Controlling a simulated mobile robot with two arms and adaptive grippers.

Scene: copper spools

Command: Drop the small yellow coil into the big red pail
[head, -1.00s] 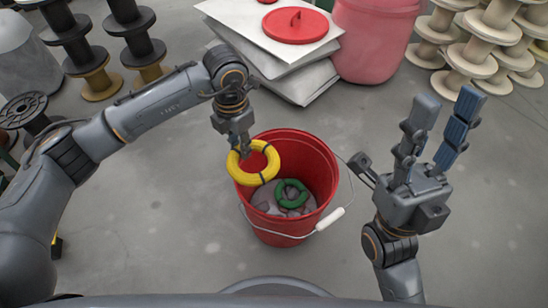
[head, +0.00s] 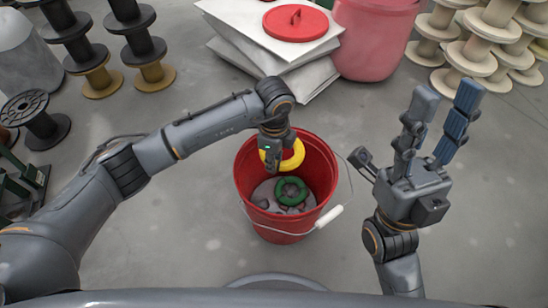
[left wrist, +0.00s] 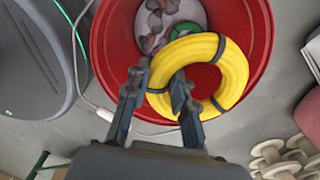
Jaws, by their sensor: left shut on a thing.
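The yellow coil (head: 294,154) is held by my left gripper (head: 272,158), over the upper part of the mouth of the big red pail (head: 322,172). The gripper hides part of the coil in the head view. In the left wrist view, the fingers (left wrist: 160,88) pinch one side of the yellow coil (left wrist: 232,72), with the red pail (left wrist: 108,50) behind it. A green coil (head: 291,191) lies in the pail on greyish lumps. My right gripper (head: 446,97) is empty, its fingers spread, to the right of the pail.
The pail's wire handle with a white grip (head: 329,217) hangs at its right front. White slabs (head: 285,72) with a red lid (head: 296,23) lie behind. A pink barrel (head: 372,40) and pale spools (head: 470,57) stand back right, dark spools (head: 68,35) back left.

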